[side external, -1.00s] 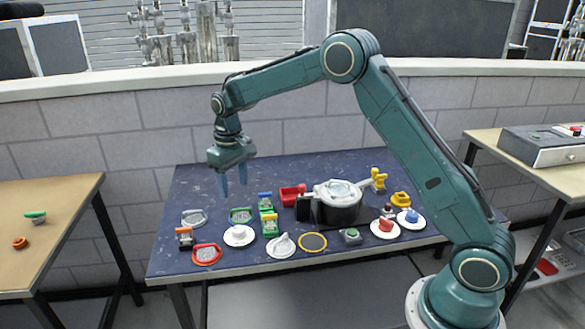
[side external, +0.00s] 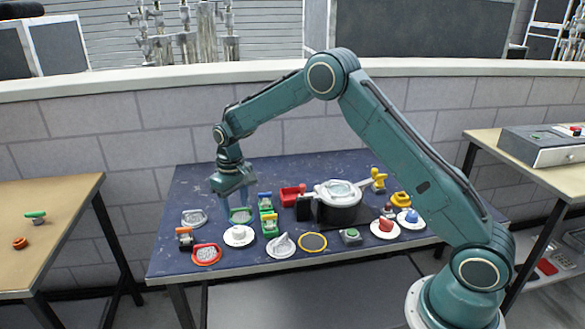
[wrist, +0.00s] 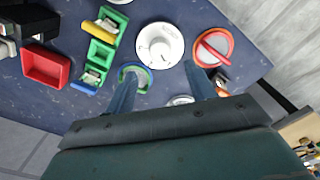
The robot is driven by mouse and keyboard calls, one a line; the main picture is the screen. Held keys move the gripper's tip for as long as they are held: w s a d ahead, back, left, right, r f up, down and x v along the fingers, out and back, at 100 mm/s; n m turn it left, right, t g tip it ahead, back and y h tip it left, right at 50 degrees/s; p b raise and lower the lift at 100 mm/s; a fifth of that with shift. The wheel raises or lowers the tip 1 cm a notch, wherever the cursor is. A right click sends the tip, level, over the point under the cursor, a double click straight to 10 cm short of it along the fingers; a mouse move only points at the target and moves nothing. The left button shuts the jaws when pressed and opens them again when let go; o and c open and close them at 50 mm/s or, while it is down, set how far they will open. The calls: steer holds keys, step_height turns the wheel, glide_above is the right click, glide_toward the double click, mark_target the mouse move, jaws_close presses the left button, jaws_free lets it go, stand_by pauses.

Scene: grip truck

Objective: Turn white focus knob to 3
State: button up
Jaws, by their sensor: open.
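A white knob on a round white dial (side external: 239,235) sits near the front left of the dark table. In the wrist view the white dial (wrist: 160,50) lies just beyond and between my fingertips, its knob in the middle. The marks around it are too small to read. A second pale knob with a raised ridge (side external: 281,246) stands to its right in the side view. My gripper (side external: 236,206) is open and empty, pointing down behind the white dial, above the green-rimmed piece. In the wrist view my gripper (wrist: 162,75) has its fingers spread, apart from the dial.
A green-rimmed piece (wrist: 133,72) is partly hidden by one finger. A red-rimmed knob (wrist: 211,47) lies beside the white dial. The table's front left has bare patches.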

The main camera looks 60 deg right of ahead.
mark_target(238, 229)
step_height(238, 229, down, 7)
steer(key=shift+f, duration=0.2)
stand_by(0.4)
steer(key=c, duration=1)
